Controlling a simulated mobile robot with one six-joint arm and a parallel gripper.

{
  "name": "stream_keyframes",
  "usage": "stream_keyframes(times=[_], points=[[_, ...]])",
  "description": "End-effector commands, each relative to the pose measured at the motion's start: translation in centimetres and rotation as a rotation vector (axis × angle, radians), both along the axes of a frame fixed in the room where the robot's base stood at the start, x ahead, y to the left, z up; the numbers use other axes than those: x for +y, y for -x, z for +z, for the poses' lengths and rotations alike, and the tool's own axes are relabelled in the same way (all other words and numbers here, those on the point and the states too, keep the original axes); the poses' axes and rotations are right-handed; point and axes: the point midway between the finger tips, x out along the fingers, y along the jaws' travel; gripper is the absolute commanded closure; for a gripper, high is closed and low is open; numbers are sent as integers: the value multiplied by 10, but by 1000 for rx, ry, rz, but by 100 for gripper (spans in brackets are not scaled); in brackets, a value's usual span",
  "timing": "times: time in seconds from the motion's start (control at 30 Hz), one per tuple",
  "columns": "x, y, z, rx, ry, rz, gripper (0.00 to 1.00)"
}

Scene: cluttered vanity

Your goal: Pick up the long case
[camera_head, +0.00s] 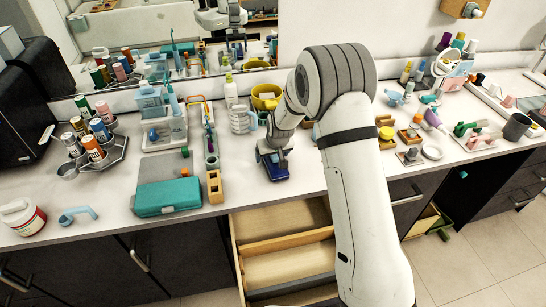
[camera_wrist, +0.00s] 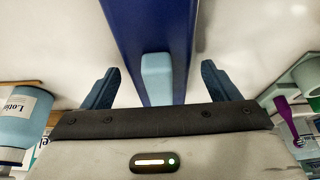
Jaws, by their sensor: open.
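A dark blue long case (camera_wrist: 185,40) runs up the middle of the wrist view, with a light blue clasp-like part (camera_wrist: 157,78) on it. My gripper (camera_wrist: 158,75) is open, with one finger on each side of the case and small gaps between them and its edges. In the head view, my gripper (camera_head: 271,149) is low over the counter near its front edge, right at the dark blue case (camera_head: 277,174). My gripper hides part of the case there. The far end of the case runs out of the wrist view.
A teal box (camera_head: 167,198) and a small wooden holder (camera_head: 215,187) are to the left. A yellow bowl (camera_head: 266,96) and a clear ribbed container (camera_head: 240,119) stand behind. An open wooden drawer (camera_head: 284,262) juts out below the counter. A lotion bottle (camera_wrist: 18,115) shows in the wrist view.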

Motion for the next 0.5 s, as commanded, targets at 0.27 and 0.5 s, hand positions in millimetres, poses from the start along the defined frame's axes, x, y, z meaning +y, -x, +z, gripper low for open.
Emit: stream_keyframes(times=[0.27,0.5], points=[[-1,-1,0,-1,-1,-1,22],[-1,-1,0,-1,0,-2,42]])
